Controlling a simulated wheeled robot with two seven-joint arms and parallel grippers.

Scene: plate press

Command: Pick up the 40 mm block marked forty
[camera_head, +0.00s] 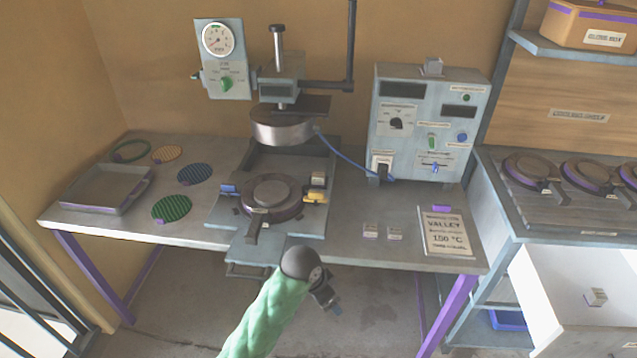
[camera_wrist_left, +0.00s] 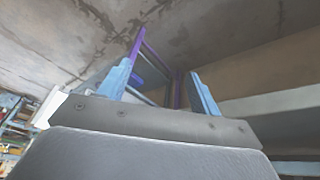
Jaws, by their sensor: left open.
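Two small pale blocks stand on the table right of the press: a left one (camera_head: 370,230) and a right one (camera_head: 394,233). Another block (camera_head: 595,297) lies in the open white drawer (camera_head: 550,290). Similar small blocks sit on the press's right side (camera_head: 318,178) and on top of the control box (camera_head: 432,66). Their labels are too small to read, so I cannot tell which is marked forty. My left gripper (camera_head: 328,300) is in front of the table's front edge, below and left of the two table blocks. It is open and empty in the left wrist view (camera_wrist_left: 162,84).
The press (camera_head: 283,128) with its round lower plate (camera_head: 270,197) stands mid-table. A sign card (camera_head: 445,232) lies right of the blocks. A grey tray (camera_head: 105,190) and several round mats are at left. The drawer juts out at lower right.

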